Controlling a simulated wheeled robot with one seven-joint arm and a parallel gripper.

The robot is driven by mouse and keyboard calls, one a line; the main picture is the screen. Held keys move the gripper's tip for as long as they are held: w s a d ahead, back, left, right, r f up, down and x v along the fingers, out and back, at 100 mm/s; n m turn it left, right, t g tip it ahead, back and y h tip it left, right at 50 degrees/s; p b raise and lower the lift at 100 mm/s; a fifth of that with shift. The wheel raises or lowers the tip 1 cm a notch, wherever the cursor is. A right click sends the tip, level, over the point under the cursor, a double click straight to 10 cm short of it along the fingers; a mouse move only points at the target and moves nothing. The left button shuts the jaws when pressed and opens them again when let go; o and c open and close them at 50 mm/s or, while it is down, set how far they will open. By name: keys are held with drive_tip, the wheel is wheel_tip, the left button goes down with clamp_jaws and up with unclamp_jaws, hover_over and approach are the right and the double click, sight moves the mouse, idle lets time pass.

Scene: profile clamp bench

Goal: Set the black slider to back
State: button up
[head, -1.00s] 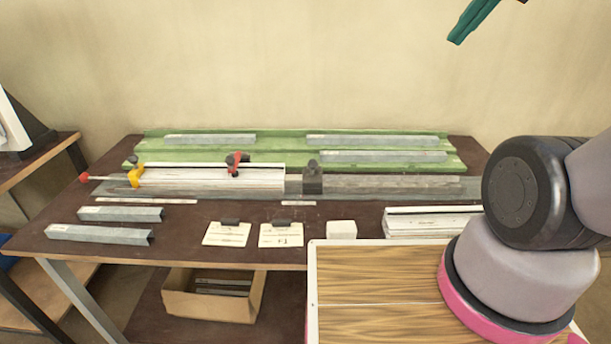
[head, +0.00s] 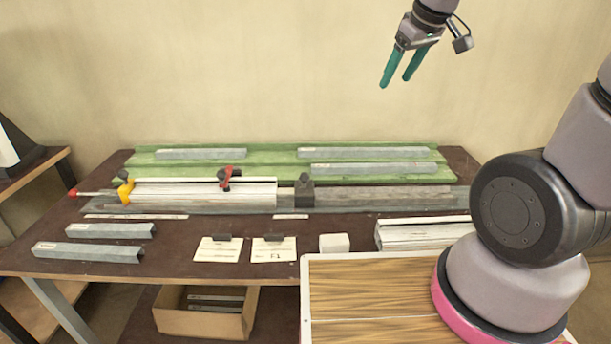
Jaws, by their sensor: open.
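The black slider (head: 304,192) is a dark upright block on the long grey rail (head: 385,198), near the middle of the bench. It stands just right of the end of a white profile (head: 205,194); I cannot tell whether they touch. My gripper (head: 394,83), with green fingers, is open and empty. It shows high against the wall, above and to the right of the slider, well clear of the bench.
A red clamp (head: 225,177) and a yellow clamp (head: 126,189) sit at the white profile. A green tray (head: 290,152) with metal profiles lies behind. Two cards (head: 218,249) (head: 273,249), a white block (head: 334,243) and stacked white profiles (head: 420,234) lie in front.

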drive_tip(key=w+a+f+n, duration=0.5)
drive_tip(key=a+f+n, duration=0.3)
drive_tip(key=f+n, duration=0.15)
drive_tip(key=n+g+y, duration=0.1)
drive_tip(key=n, duration=0.7)
approach(306, 174)
drive_tip(key=x, duration=0.9)
drive_tip(key=shift+a+f, duration=0.1)
drive_tip(key=shift+f, duration=0.2)
clamp_jaws()
